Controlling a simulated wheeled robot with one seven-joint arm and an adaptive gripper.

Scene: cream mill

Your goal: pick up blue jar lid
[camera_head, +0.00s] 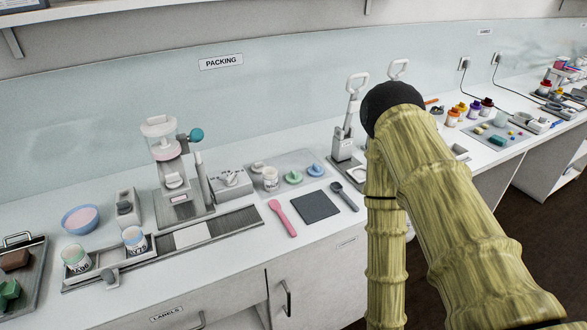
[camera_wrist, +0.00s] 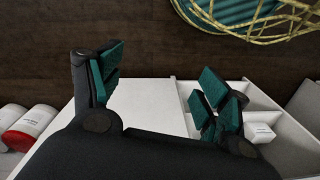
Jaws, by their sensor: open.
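A blue jar lid (camera_head: 316,170) lies on a light tray (camera_head: 285,158) on the counter in the head view, right of a green lid (camera_head: 293,177) and a white jar (camera_head: 270,178). My gripper (camera_wrist: 155,88) shows in the wrist view with its two teal-padded fingers spread wide and nothing between them. It is over a white drawer or cabinet top and dark floor there. The blue lid is not in the wrist view. In the head view my arm fills the right side, and my gripper is not seen there.
A pink spatula (camera_head: 281,217), a dark square mat (camera_head: 316,207) and a dark spoon (camera_head: 344,197) lie in front of the tray. A lever press (camera_head: 343,135) stands to its right, and a filling machine (camera_head: 170,160) to its left.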

